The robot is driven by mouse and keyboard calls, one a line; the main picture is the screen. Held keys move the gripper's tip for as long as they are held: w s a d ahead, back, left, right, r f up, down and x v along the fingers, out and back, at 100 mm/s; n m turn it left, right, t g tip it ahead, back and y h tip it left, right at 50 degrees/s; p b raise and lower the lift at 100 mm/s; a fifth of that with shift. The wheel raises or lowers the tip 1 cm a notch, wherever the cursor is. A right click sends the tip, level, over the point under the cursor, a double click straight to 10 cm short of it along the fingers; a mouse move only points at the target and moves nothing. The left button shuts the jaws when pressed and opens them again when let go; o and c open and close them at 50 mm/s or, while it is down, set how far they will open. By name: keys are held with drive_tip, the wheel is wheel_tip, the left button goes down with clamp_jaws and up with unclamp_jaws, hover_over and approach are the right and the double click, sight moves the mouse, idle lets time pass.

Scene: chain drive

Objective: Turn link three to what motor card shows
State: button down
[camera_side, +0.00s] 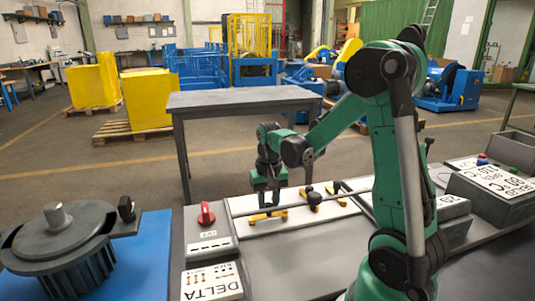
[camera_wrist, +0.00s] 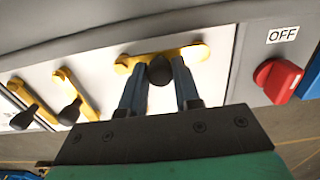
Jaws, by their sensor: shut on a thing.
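My gripper (camera_wrist: 160,85) is shut on the black knob (camera_wrist: 159,70) of the yellow link (camera_wrist: 195,53) nearest the red switch. This link lies lengthwise along the white panel (camera_wrist: 225,75); it also shows in the side view (camera_side: 267,215). Two other yellow links, a middle one (camera_wrist: 64,78) and a farther one (camera_wrist: 18,86), lie slanted across the panel with black knobs. I cannot read any link numbers. A white card (camera_side: 213,282) in front reads "DELTA" and carries small yellow link diagrams.
The red switch (camera_wrist: 277,79) stands beside the panel with an "OFF" label (camera_wrist: 283,35). A dark motor (camera_side: 65,245) sits on a blue mat (camera_side: 150,270) at the left. A grey bench (camera_side: 240,98) stands behind. More lettered cards (camera_side: 490,178) lie at right.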

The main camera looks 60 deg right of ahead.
drive_tip(key=shift+d+m, duration=0.1)
drive_tip(key=shift+m, duration=0.2)
drive_tip(key=m, duration=0.1)
drive_tip(key=d+m, duration=0.1)
drive_tip(key=m, duration=0.1)
drive_tip(key=shift+w, duration=0.4)
drive_tip(key=m, duration=0.1)
drive_tip(key=d+m, duration=0.1)
drive_tip(key=m, duration=0.3)
drive_tip(key=shift+w+d, duration=0.2)
drive_tip(key=shift+d, duration=0.05)
drive_tip(key=m, duration=0.1)
drive_tip(key=d+m, duration=0.1)
drive_tip(key=m, duration=0.2)
drive_tip(key=shift+s+d+m, duration=0.15)
drive_tip(key=shift+d+m, duration=0.15)
drive_tip(key=m, duration=0.2)
drive_tip(key=d+m, duration=0.1)
drive_tip(key=m, duration=0.1)
drive_tip(key=shift+s+d+m, duration=0.2)
drive_tip(key=shift+s+m, duration=0.1)
drive_tip(key=shift+s, duration=0.2)
drive_tip(key=c, duration=0.6)
unclamp_jaws()
